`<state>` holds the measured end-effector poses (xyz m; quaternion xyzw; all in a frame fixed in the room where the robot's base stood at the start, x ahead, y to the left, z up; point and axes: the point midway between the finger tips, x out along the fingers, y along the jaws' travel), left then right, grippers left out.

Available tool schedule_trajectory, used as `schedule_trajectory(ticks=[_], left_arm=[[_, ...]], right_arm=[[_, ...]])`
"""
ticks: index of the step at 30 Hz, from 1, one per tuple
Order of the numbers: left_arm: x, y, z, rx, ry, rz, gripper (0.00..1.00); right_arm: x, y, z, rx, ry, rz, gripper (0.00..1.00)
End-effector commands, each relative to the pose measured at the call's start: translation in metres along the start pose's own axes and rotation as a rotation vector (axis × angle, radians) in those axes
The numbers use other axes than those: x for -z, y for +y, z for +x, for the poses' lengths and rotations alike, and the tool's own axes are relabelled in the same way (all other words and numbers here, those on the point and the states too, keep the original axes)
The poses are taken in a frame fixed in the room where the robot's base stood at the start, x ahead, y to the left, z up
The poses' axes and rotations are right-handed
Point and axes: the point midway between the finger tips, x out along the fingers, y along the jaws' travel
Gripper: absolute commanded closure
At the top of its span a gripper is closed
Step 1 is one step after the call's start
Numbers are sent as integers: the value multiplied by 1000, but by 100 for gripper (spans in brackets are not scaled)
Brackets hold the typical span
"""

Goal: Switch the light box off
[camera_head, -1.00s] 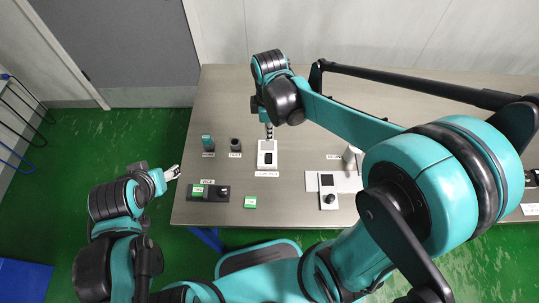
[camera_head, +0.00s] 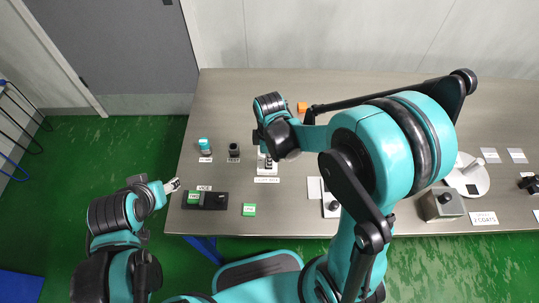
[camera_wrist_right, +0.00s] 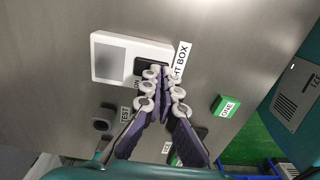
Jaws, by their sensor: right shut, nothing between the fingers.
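The light box (camera_wrist_right: 105,58) is a white slab with a grey, dull-looking panel and a black switch (camera_wrist_right: 148,64) at one end, with "ON" lettered beside it. In the head view the light box (camera_head: 261,166) is partly hidden by my right wrist. My right gripper (camera_wrist_right: 160,72) is shut and empty, its fingertips over the edge of the black switch. I cannot tell whether they touch it. In the head view the right gripper (camera_head: 269,162) is mostly hidden under its wrist. My left gripper (camera_head: 173,185) is at the table's left edge, away from the box; its jaw state is unclear.
A teal-capped vial (camera_head: 204,145) and a black holder (camera_head: 234,149) stand left of the light box. A black tray (camera_head: 217,201) and a green block (camera_head: 249,210) lie near the front edge. A grey box with a knob (camera_head: 442,206) and a white disc (camera_head: 468,178) are at right.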

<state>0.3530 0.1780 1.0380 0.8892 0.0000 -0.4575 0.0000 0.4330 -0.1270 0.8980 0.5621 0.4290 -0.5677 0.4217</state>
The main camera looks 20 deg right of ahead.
Motion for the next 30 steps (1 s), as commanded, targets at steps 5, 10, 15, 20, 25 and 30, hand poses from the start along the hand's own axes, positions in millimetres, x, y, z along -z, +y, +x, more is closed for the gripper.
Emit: schedule_trajectory(ticks=[5,10,15,20,25,30], left_arm=[[-2,0,2,0,0,0,44],[-1,0,2,0,0,0,44],[-2,0,3,0,0,0,44],[-4,0,6,0,0,0,44],[-4,0,6,0,0,0,44],[-4,0,5,0,0,0,44]], right_arm=[[0,0,6,0,0,0,100],[0,0,6,0,0,0,100],[0,-1,8,-16,0,0,100],[0,-2,12,-64,-1,0,100],[0,-2,12,-63,-1,1,100],[0,2,10,-64,-1,1,100]])
